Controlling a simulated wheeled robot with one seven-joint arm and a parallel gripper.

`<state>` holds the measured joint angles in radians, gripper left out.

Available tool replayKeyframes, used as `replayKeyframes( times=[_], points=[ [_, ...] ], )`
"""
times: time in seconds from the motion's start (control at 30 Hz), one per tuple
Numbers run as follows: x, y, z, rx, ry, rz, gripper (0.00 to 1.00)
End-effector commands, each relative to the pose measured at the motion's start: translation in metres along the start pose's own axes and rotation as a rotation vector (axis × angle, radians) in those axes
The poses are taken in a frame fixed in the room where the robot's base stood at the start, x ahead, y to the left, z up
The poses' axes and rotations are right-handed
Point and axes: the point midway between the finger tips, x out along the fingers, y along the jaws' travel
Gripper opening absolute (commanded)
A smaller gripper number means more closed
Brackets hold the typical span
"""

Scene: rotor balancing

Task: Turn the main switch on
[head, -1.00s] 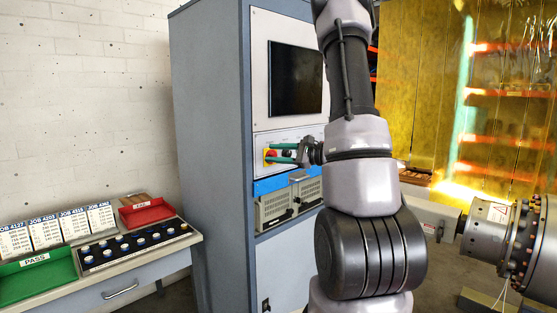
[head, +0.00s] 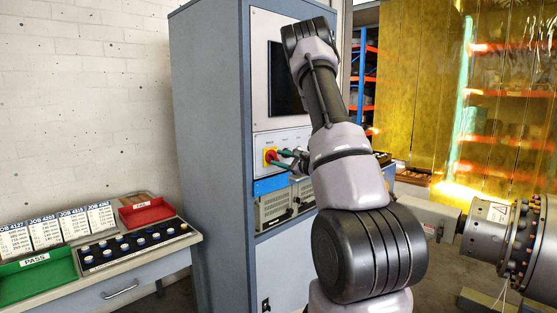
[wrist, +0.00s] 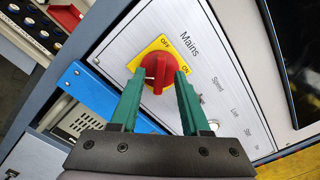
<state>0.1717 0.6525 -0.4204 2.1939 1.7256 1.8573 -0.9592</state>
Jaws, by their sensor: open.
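The main switch is a red rotary knob on a yellow plate marked OFF and ON, under the word "Mains". In the head view the knob (head: 270,156) sits on the cabinet's light panel. In the wrist view the red knob (wrist: 158,70) is between the green fingertips of my gripper (wrist: 160,82), one finger on each side. The gripper is open around the knob; I cannot tell whether either finger touches it. A white mark on the knob lies near its left end. In the head view my gripper (head: 284,158) reaches the panel from the right.
The tall grey cabinet (head: 215,150) has a dark screen (head: 285,80) above the switch. A blue strip (wrist: 95,95) lies below the panel. A bench with a green PASS tray (head: 38,275) and a red tray (head: 147,214) stands left. A large grey machine (head: 490,228) is at right.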

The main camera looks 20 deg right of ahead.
Motion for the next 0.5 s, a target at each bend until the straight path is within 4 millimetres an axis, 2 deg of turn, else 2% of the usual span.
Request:
replayKeyframes(
  times=[0.1, 0.37, 0.43, 0.5],
  points=[
    [0.0066, 0.0002, -0.0003, -0.001, 0.001, 0.0, 0.46],
    [0.008, 0.0, -0.0001, 0.0, 0.001, 0.0, 0.46],
    [0.0079, 0.0, -0.0001, 0.0, 0.001, 0.0, 0.27],
    [0.0078, 0.0, 0.0, 0.0, 0.001, 0.0, 0.0]
  ],
)
